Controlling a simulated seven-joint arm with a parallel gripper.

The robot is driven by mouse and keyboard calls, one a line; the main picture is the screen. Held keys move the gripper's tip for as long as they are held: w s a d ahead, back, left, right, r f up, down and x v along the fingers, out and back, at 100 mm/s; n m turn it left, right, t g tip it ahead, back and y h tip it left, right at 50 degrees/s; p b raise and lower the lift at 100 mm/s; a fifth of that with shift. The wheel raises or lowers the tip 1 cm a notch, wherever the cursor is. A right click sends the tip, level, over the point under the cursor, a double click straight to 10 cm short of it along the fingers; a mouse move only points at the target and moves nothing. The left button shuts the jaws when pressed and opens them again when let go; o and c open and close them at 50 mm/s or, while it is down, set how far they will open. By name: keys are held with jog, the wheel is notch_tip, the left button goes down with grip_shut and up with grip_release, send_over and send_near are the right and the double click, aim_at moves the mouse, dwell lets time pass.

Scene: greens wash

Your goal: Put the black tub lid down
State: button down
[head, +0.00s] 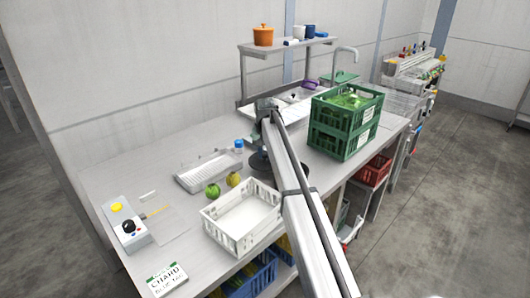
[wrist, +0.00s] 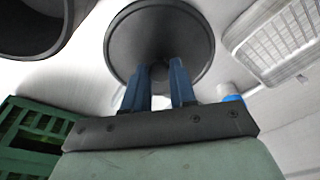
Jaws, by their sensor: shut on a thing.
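The black tub lid (wrist: 195,35) is a round dark disc with a central knob, seen close up in the wrist view. My gripper (wrist: 168,78) has its two blue fingers shut on that knob, one on each side. Whether the lid touches the counter or hangs just above it I cannot tell. An open black tub (wrist: 25,35) stands to the left of the lid, partly cut off by the frame. In the head view a dark round shape (head: 259,164) shows beside my arm, probably the lid; my arm covers much of that spot and hides the fingers.
A white ribbed tray (head: 208,171) and a blue-capped bottle (head: 239,145) lie left of my arm. A white crate (head: 240,232), a green and a yellow round vegetable stand in front. Stacked green crates (head: 342,143) rise on the right. A sink and shelf (head: 290,47) are behind.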

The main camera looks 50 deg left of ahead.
aim_at(265, 163)
jog(key=shift+f, duration=0.3)
jog(key=c, duration=0.9)
grip_release()
jog(key=r, duration=0.4)
jog(key=s+r, duration=0.1)
jog(key=r, duration=0.3)
jog(key=d+r, duration=0.1)
jog(key=r, duration=0.4)
jog(key=shift+s+d, duration=0.1)
jog(key=shift+s, duration=0.05)
jog(key=shift+d+f, duration=0.1)
